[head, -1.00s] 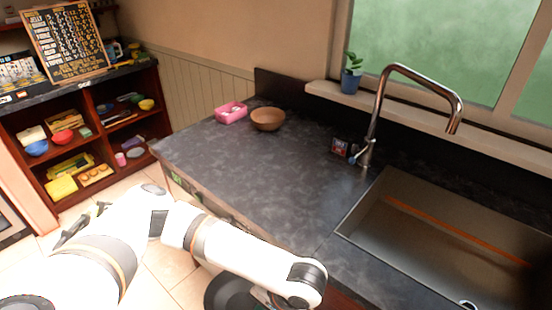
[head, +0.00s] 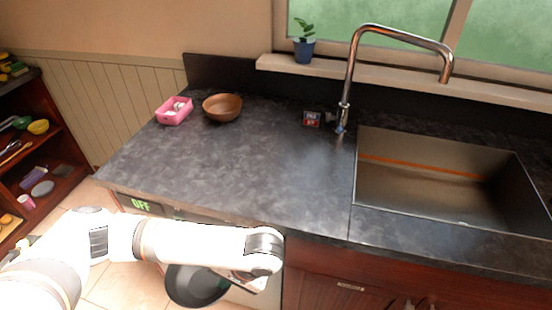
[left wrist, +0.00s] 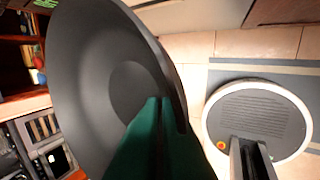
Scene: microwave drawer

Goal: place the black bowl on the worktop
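The black bowl (head: 195,286) hangs below the worktop's front edge in the head view, in front of the cabinet fronts. It fills the left half of the left wrist view (left wrist: 85,75), tilted steeply. My left gripper (left wrist: 155,105) is shut on the bowl's rim; in the head view, the gripper (head: 238,283) is partly hidden under my left arm. The dark grey worktop (head: 230,170) lies above and behind the bowl, with a broad bare area left of the sink. My right gripper is not in view.
A brown bowl (head: 222,108) and a pink box (head: 174,111) stand at the worktop's back left. A small red-and-dark item (head: 311,119) sits beside the tap (head: 343,110). The sink (head: 440,180) opens at the right. A shelf unit (head: 35,150) stands at far left.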

